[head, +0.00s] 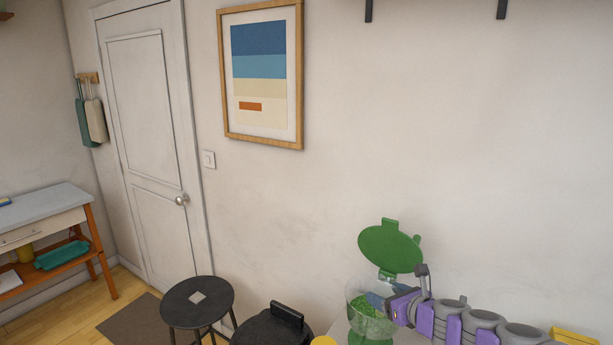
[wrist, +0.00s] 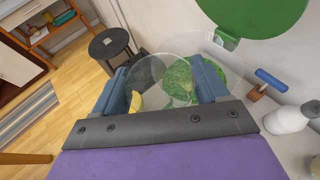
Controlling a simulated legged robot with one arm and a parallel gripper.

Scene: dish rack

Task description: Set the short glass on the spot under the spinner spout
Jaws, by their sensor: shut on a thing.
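The salad spinner (head: 371,322) stands at the lower right of the head view, with a clear bowl, green leaves inside and a raised green lid (head: 391,248). The wrist view shows its leaves (wrist: 180,82) and the lid at the top right (wrist: 250,14). My gripper (head: 390,307) is beside the bowl in the head view. In the wrist view my gripper (wrist: 162,86) has its two blue-grey fingers on either side of a clear round-rimmed short glass (wrist: 154,74), and is shut on it. The glass overlaps the bowl in the picture. The spout and the spot under it cannot be made out.
A yellow object (wrist: 137,101) lies near the left finger. A blue-handled brush (wrist: 272,84) and a white bottle (wrist: 287,119) stand to the right. A black stool (head: 198,301) and a black lidded item (head: 272,325) are left of the counter. The wall is close behind.

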